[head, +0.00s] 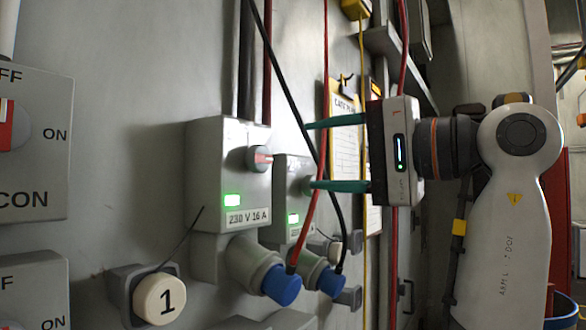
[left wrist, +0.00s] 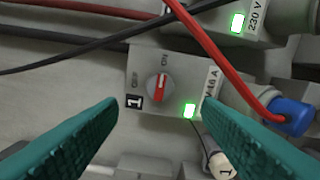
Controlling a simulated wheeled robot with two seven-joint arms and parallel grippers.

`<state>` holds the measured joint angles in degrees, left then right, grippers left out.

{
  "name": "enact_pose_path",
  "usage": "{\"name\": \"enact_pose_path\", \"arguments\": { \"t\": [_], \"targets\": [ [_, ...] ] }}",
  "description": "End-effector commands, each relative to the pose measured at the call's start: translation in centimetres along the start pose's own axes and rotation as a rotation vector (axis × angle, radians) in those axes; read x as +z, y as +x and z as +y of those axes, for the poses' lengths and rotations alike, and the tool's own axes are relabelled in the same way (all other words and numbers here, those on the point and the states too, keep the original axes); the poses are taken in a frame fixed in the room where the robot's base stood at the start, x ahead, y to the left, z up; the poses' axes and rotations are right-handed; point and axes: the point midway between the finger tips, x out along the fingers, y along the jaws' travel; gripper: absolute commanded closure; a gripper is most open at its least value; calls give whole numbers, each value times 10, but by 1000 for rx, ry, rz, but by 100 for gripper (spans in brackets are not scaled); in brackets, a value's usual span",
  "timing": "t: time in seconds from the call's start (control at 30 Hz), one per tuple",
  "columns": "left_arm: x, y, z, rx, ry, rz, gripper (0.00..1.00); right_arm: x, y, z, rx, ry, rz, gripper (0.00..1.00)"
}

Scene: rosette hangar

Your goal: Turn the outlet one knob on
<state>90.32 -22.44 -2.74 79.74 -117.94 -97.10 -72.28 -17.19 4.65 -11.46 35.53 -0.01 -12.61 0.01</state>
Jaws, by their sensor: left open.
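Outlet one (head: 215,165) is the nearer grey box on the wall in the head view, marked 230 V 16 A. In the left wrist view outlet one (left wrist: 140,112) carries a small black "1" label. Its round knob (left wrist: 159,87) has a red pointer aimed toward the ON mark; OFF lies left of it. The knob (head: 258,158) shows side-on in the head view. A green lamp (left wrist: 189,111) is lit. My left gripper (head: 308,154) is open and empty, its teal fingers apart from the knob, facing the wall. My right gripper is not in view.
A second outlet (head: 292,205) stands right behind outlet one, its green lamp lit. Blue plugs (head: 283,285) sit below. Red and black cables (head: 325,90) hang close to my fingers. A round cap marked 1 (head: 160,298) and an ON/OFF box (head: 38,165) are at left.

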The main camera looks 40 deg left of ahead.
Motion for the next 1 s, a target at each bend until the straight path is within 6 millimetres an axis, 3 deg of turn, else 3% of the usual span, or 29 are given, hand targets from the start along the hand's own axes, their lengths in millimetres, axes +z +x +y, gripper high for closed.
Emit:
{"name": "enact_pose_path", "arguments": {
  "t": [0.1, 0.3, 1.0],
  "targets": [
    [0, -18, 0, 2, -2, 1, 41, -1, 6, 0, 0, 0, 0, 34],
    [0, -32, 0, 1, -1, 1, 41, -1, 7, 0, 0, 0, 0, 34],
    [0, -32, 0, 0, -1, 0, 41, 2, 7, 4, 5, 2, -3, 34]
  ]
}}
